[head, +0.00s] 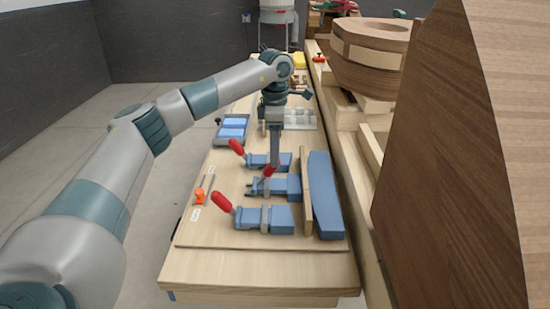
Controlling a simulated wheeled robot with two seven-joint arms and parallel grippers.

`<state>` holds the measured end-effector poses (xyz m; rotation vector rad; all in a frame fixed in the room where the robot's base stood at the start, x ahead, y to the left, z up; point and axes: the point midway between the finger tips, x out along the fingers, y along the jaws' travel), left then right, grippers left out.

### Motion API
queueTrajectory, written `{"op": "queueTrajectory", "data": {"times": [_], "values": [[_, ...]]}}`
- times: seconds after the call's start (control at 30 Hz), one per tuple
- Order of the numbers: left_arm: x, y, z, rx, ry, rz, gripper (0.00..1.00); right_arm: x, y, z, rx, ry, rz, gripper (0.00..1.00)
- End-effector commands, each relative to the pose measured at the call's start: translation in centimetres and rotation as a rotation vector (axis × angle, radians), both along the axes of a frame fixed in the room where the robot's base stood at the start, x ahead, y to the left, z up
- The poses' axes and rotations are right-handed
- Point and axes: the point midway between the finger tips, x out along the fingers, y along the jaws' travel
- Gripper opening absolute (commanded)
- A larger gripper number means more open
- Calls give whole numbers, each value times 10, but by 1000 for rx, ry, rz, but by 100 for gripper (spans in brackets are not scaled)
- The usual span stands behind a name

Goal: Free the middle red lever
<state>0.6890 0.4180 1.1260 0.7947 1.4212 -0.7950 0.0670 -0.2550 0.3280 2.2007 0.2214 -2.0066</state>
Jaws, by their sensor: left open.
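Three blue toggle clamps with red levers stand in a row on the wooden bench. The middle red lever (268,171) leans up to the right, over its blue clamp (284,186). The far red lever (237,147) and the near red lever (222,202) lean up to the left. My left gripper (274,160) points down from above at the middle red lever and partly covers the far clamp (258,160). It is open, with its fingertips at or just above the lever's top; I cannot tell whether they touch. My right gripper is out of view.
A long blue block (325,195) lies right of the clamps, beside a wooden strip (306,192). An orange-handled tool (199,196) lies at the left edge. A blue tray (232,129) sits farther back. Large wooden forms (440,150) stand at the right. The bench front (260,265) is clear.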

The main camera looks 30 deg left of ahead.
Motion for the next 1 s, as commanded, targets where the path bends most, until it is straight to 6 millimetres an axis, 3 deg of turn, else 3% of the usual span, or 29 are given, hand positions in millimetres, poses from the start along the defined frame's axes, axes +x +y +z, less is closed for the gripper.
{"op": "queueTrajectory", "data": {"times": [0.3,0.67,0.7,0.9,1.0], "values": [[0,0,-35,-1,1,0,45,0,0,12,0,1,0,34],[0,0,-40,0,0,0,45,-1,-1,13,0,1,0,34],[0,0,-40,0,0,0,43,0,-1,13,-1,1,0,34],[0,0,-40,0,0,0,0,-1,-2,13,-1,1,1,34],[0,0,-40,-1,-1,0,0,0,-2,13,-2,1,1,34]]}}
